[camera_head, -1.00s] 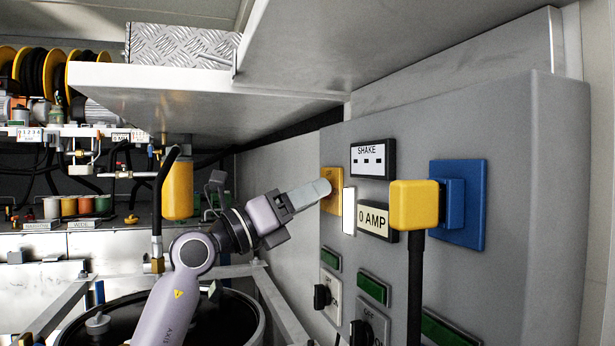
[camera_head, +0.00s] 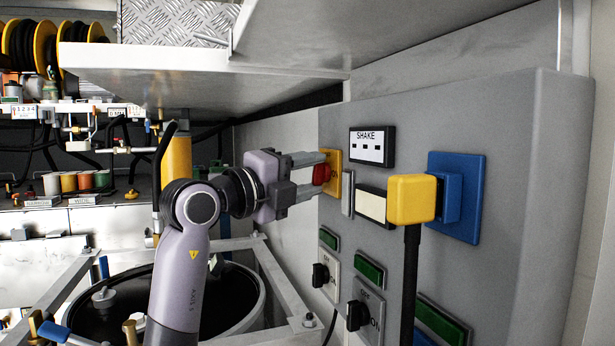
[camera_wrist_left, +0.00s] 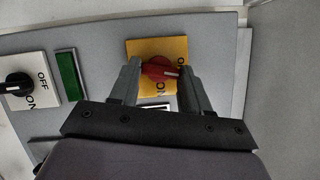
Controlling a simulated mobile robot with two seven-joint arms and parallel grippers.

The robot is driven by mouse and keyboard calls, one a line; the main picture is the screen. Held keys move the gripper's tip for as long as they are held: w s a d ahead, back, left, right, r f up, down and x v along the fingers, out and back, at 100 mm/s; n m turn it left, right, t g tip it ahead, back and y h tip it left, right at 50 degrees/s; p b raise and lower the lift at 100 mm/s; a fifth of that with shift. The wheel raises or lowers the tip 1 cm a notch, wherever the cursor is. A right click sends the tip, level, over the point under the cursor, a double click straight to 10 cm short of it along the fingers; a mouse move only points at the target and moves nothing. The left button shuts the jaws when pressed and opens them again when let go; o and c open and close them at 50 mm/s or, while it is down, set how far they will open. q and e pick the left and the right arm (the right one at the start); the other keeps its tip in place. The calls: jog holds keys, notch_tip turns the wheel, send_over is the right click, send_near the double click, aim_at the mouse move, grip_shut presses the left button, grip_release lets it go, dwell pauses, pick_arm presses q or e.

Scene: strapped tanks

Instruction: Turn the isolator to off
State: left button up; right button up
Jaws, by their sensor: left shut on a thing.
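The isolator is a red knob (camera_head: 321,174) on a yellow plate (camera_head: 334,158) at the left part of the grey panel. My left gripper (camera_head: 322,173) has its fingers on either side of the red knob and is shut on it. In the left wrist view the knob (camera_wrist_left: 160,70) sits between the two fingertips (camera_wrist_left: 162,74), with its white mark pointing to the right. The plate's lettering (camera_wrist_left: 158,92) is partly hidden by the knob and fingers. My right gripper is not in view.
A yellow plug (camera_head: 411,199) with a black cable stands out from a blue socket (camera_head: 458,198) right of the isolator. Black switches (camera_head: 320,275) and green indicators (camera_head: 369,271) sit below. A metal shelf (camera_head: 200,75) overhangs the arm. A round dark tank (camera_head: 215,305) lies beneath it.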

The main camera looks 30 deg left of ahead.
pick_arm(q)
jog(key=shift+r+n+g, duration=0.1)
jog(key=shift+n+g, duration=0.2)
jog(key=shift+n, duration=0.9)
jog(key=shift+n+y, duration=0.3)
jog(key=o, duration=1.1)
jog(key=shift+c, duration=0.2)
jog(key=b+v, duration=0.2)
jog(key=v, duration=0.5)
jog(key=shift+s, duration=0.15)
